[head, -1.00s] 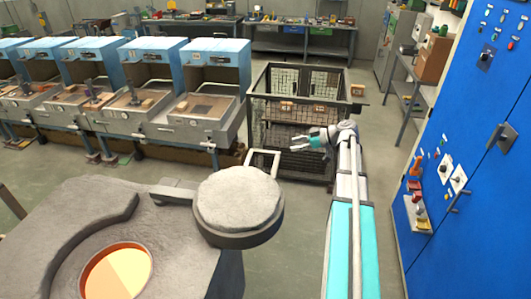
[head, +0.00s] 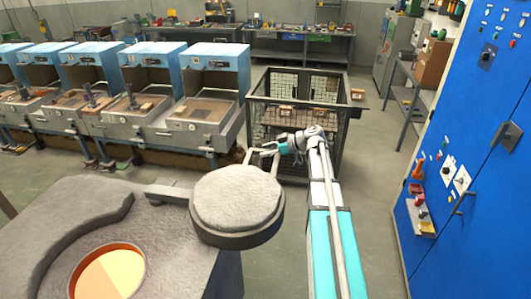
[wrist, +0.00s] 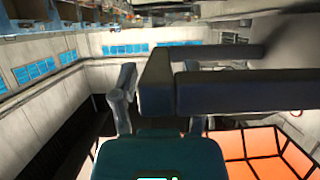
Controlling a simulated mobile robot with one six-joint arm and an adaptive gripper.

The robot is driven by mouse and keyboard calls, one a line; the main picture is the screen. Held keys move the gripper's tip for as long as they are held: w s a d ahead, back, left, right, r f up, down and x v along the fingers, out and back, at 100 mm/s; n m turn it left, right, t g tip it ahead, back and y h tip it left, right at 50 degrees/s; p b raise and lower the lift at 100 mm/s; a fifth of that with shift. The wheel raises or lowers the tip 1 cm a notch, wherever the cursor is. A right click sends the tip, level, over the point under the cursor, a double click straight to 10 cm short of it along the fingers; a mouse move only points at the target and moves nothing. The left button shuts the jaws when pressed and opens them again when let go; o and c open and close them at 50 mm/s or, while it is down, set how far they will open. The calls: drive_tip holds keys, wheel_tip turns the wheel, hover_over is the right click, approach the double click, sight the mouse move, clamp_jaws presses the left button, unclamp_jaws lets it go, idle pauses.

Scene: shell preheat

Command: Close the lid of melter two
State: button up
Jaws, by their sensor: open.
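The melter (head: 60,215) is a grey block at the lower left of the head view, with a glowing orange round opening (head: 108,272). Its thick round lid (head: 237,200) is swung off to the right of the opening, on a side arm (head: 168,192). A loop handle (head: 277,168) sticks out from the lid's far side. My gripper (head: 264,150) is open at the far end of this handle. In the wrist view, the dark handle bar (wrist: 155,80) shows between my two spread fingers (wrist: 160,112). I cannot tell whether they touch it. No number shows on the melter.
A wire mesh cage (head: 325,125) stands close behind my gripper. A row of blue-hooded stations (head: 215,70) runs along the left back. A tall blue cabinet (head: 470,130) stands at the right. Floor is clear between cabinet and cage.

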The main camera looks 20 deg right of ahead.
clamp_jaws()
idle(0.4)
drive_tip(key=shift+s+a, duration=0.1)
